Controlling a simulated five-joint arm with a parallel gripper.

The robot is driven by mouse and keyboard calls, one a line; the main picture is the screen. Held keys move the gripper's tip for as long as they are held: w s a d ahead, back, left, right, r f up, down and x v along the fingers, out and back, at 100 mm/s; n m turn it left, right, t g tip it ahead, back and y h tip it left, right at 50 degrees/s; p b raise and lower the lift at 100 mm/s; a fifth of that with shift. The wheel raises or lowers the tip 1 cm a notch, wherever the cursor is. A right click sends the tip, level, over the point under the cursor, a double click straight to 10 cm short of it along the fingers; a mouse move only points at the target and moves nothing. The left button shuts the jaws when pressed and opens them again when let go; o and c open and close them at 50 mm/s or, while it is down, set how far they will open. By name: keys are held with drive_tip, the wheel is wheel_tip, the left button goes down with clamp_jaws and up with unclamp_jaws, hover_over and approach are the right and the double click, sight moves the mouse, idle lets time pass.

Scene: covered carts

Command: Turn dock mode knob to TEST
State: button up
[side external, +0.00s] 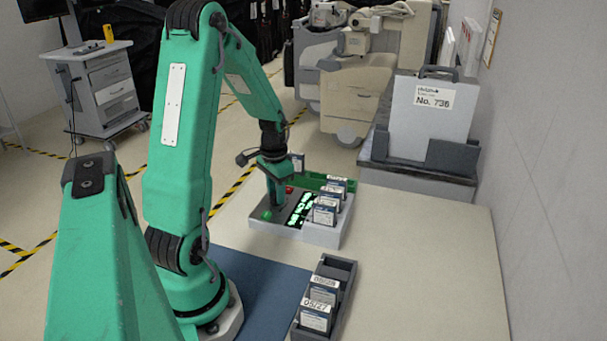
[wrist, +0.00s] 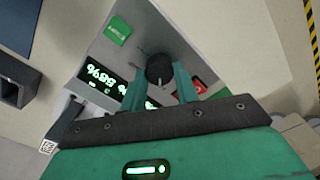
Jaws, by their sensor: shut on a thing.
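The dock (side external: 293,233) is a grey box with a lit green display, and it also fills the middle of the wrist view (wrist: 140,45). Its dark round knob (wrist: 159,68) shows a pale pointer mark facing my gripper. My gripper (wrist: 158,75) is shut on the knob, a green finger on each side. In the side external view my gripper (side external: 276,200) comes down onto the dock's top and hides the knob. I cannot read any mode labels around the knob.
The dock carries a green button (wrist: 118,31) and a red button (wrist: 199,87). Several labelled modules (side external: 325,212) stand at its right side. A dark rack (side external: 343,276) with labelled modules stands in front. A case numbered 736 (side external: 430,125) stands behind. The table's right side is clear.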

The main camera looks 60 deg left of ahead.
drive_tip(key=shift+n, duration=0.3)
drive_tip(key=n, duration=0.4)
drive_tip(key=shift+n, duration=2.2)
drive_tip(key=o, duration=1)
drive_tip(key=shift+a+r, duration=0.1)
drive_tip(key=shift+r, duration=0.05)
